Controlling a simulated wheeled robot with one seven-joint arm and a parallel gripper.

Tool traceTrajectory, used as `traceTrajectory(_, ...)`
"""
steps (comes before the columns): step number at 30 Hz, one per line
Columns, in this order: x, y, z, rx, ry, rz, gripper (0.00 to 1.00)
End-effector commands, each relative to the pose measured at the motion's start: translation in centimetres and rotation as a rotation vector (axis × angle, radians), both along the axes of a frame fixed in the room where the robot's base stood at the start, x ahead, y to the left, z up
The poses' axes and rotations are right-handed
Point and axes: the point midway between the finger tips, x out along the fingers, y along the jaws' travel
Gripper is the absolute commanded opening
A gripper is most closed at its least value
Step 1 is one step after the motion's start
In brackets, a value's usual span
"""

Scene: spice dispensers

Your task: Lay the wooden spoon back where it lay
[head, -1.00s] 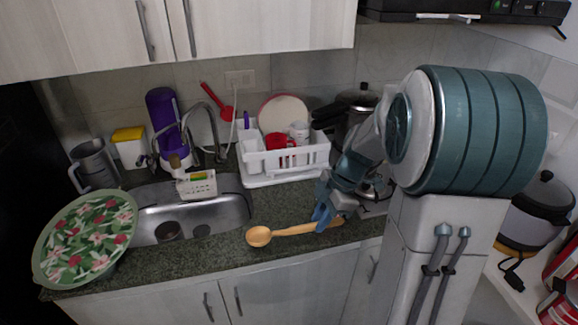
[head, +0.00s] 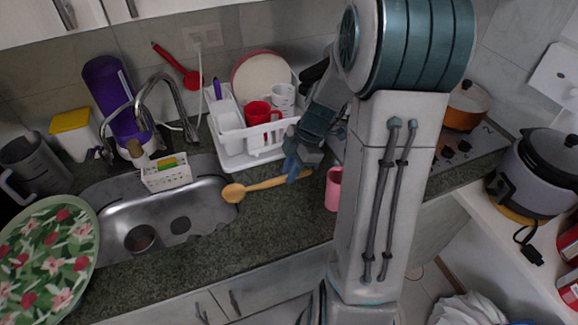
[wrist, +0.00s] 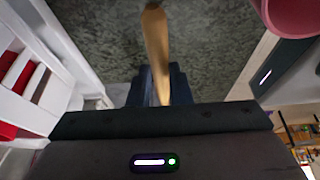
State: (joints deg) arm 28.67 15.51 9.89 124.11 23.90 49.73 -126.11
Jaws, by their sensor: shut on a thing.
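The wooden spoon (head: 262,186) is in my gripper (head: 294,168), with its bowl pointing left toward the sink. My gripper is shut on its handle near the right end, over the dark green counter (head: 225,250). In the wrist view the spoon's handle (wrist: 156,50) runs up from between the fingers (wrist: 152,85). I cannot tell whether the spoon touches the counter or hangs a little above it.
A pink cup (head: 333,190) stands just right of my gripper. The white dish rack (head: 236,160) with red and white mugs is behind. The steel sink (head: 205,195) lies left, with a flowered tray (head: 45,260) beside it. The counter in front of the spoon is clear.

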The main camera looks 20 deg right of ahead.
Motion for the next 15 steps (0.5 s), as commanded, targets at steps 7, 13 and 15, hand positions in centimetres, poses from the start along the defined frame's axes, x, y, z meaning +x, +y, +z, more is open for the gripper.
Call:
traceTrajectory(7, 0.0, 0.0, -1.7, 0.001, 0.001, 0.000, 0.00)
traceTrajectory(13, 0.0, 0.0, -3.6, 0.001, 0.002, 0.000, 0.00)
traceTrajectory(15, 0.0, 0.0, -4.3, 0.001, 0.002, 0.000, 0.00)
